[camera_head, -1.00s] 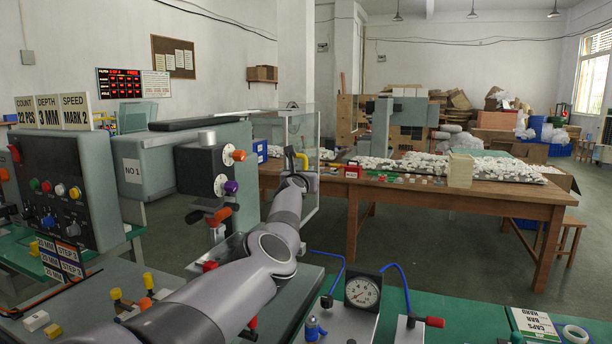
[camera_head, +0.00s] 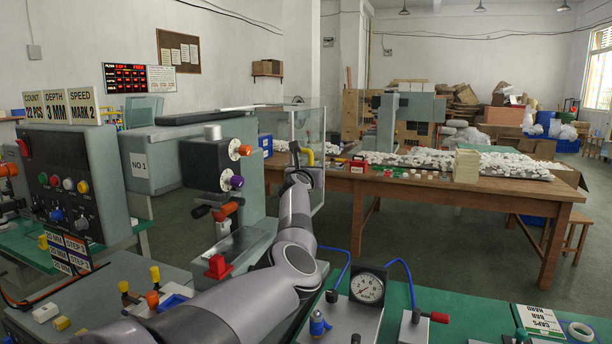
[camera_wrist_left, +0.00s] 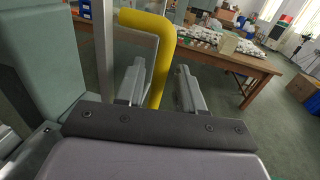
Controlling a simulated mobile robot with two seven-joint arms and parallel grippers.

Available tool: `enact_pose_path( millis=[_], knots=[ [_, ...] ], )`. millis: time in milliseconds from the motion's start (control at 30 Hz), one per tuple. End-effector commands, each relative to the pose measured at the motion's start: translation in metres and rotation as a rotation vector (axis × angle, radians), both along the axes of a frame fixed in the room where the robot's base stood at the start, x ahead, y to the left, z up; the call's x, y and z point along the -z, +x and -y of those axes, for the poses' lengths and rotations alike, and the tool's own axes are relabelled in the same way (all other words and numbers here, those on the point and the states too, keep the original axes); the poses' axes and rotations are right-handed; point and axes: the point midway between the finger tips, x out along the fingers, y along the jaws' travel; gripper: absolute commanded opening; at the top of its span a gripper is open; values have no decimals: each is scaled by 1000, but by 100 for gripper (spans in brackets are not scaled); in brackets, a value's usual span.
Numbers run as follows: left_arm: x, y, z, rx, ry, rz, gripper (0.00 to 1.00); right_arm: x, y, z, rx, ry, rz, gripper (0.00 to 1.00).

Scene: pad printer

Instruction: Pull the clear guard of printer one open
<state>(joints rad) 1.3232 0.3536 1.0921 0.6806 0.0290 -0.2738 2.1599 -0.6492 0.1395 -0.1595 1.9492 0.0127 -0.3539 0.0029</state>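Printer one (camera_head: 218,165) is a grey-green machine with a "NO 1" plate, left of centre in the head view. Its clear guard (camera_head: 291,122) is a see-through, thin-framed panel box at the machine's right side. A yellow bent handle (camera_head: 307,152) is on the guard; it shows large in the left wrist view (camera_wrist_left: 158,28). My left gripper (camera_wrist_left: 160,75) has its two fingers on either side of the handle's upright part. A gap shows between the handle and the right finger; contact with the left finger is unclear. In the head view, my arm partly hides the guard's lower part. My right gripper is out of view.
A control box (camera_head: 75,185) with buttons stands at the left. A pressure gauge (camera_head: 367,286) with blue hoses is at the front. A wooden table (camera_head: 480,195) with white parts stands behind to the right. Open floor lies between the table and the front bench.

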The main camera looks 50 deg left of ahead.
Motion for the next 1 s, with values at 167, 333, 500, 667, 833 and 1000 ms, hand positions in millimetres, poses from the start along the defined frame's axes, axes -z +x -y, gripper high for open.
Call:
enact_pose_path(
  millis=[167,333,500,667,833,1000],
  knots=[
    [2,-9,7,-1,-2,-1,37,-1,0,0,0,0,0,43],
    [1,-18,15,-1,-1,0,37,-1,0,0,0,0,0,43],
    [2,-28,23,0,-2,-1,37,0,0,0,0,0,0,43],
    [2,-36,30,-1,-2,1,37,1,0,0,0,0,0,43],
    [2,-42,34,-1,-3,0,37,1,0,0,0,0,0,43],
    [2,-44,36,0,-3,0,37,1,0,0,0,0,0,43]
  ],
)
